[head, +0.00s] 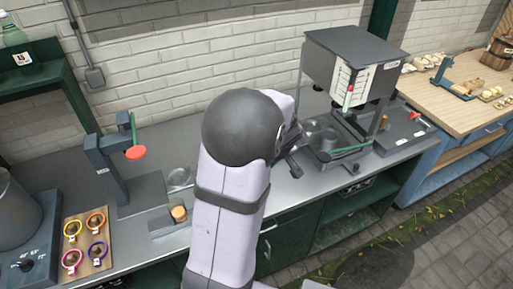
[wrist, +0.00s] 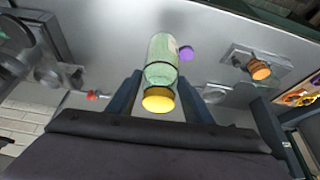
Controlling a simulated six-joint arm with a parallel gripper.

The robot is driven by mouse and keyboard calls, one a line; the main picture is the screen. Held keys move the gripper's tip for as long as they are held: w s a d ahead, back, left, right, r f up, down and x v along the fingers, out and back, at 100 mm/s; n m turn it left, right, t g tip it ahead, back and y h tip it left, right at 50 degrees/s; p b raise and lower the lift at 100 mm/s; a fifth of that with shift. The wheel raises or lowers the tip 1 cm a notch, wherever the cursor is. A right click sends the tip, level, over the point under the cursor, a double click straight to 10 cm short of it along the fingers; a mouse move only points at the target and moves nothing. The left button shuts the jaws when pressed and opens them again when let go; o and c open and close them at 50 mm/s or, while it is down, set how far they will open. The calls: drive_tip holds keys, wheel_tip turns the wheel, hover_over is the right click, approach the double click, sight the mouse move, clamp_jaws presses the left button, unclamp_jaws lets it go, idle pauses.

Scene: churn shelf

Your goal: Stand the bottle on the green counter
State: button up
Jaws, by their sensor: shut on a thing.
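In the wrist view a pale green, see-through bottle (wrist: 162,52) with a yellow cap (wrist: 158,100) sits between the two dark fingers of my gripper (wrist: 160,82). The gripper is shut on it near the cap end, and the bottle's body points away from the wrist. In the head view my arm hides the bottle and most of the gripper. The green counter (head: 150,150) has a grey metal top and dark green fronts. I cannot tell whether the bottle touches the counter top.
A boxy machine (head: 345,65) stands at the right. Another green bottle (head: 18,55) is on the left shelf.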

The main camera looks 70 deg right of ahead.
drive_tip(key=shift+s+a+f+m+g+h, duration=0.2)
drive_tip(key=shift+s+f+m, duration=0.1)
drive_tip(key=shift+f+m, duration=0.2)
drive_tip(key=shift+s+a+f+m+g+h, duration=0.1)
drive_tip(key=shift+s+f+m+g, duration=0.15)
drive_tip(key=shift+f+m, duration=0.25)
drive_tip(key=shift+s+d+f+m+g, duration=0.1)
drive_tip(key=shift+s+d+m+g, duration=0.2)
drive_tip(key=shift+d+m, duration=0.35)
drive_tip(key=d+m, duration=0.1)
drive_tip(key=m, duration=0.1)
drive_tip(key=d+r+m+g+h, duration=0.1)
drive_tip(key=shift+s+d, duration=0.3)
drive_tip(key=shift+s, duration=0.05)
drive_tip(key=shift+m, duration=0.25)
drive_tip(key=shift+f, duration=0.1)
drive_tip(key=shift+f+b, duration=1.55)
drive_tip(key=shift+f, duration=0.35)
drive_tip(key=shift+f, duration=0.1)
